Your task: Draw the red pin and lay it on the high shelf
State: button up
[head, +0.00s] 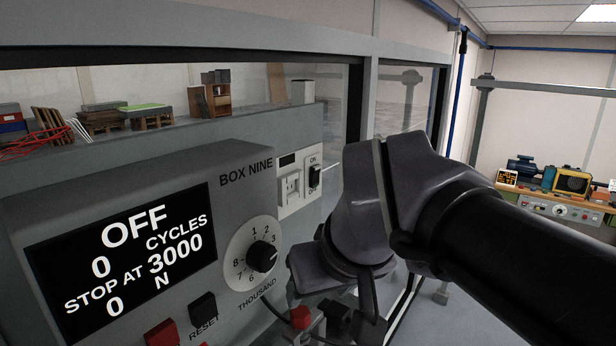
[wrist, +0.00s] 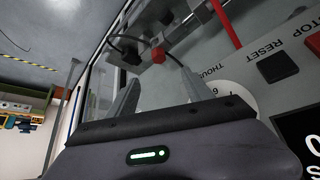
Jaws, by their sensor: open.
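The red pin shows as a small red head in the head view (head: 300,317), low in front of the grey box, with a dark cord beside it. The red head also shows in the wrist view (wrist: 158,56), seated at a metal fitting; its shank is hidden. My gripper (wrist: 160,77) is open and empty, its two grey fingers pointing toward the red head, which appears beyond and between the tips, apart from them. In the head view my wrist hides part of the fitting. A high ledge (head: 235,128) runs along the top of the box; I cannot tell if it is the high shelf.
The box's display (head: 130,260) reads OFF. Beside it are a dial (head: 262,257), a black reset button (head: 203,307) and a red button (head: 161,333). Small crates and models, including a green-topped one (head: 146,107), line the top. A workbench (head: 555,207) stands far right.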

aim_at(300, 312)
jog(key=b+x, duration=0.3)
jog(key=x, duration=0.2)
jog(key=b+x, duration=0.2)
jog(key=x, duration=0.3)
jog(key=b+x, duration=0.3)
jog(key=x, duration=0.3)
jog(key=shift+w+d+r+b, duration=0.1)
jog(key=shift+w+r+b, duration=0.05)
jog(key=shift+w+b, duration=0.2)
jog(key=shift+w+f, duration=0.25)
jog(key=shift+r, duration=0.1)
grip_shut()
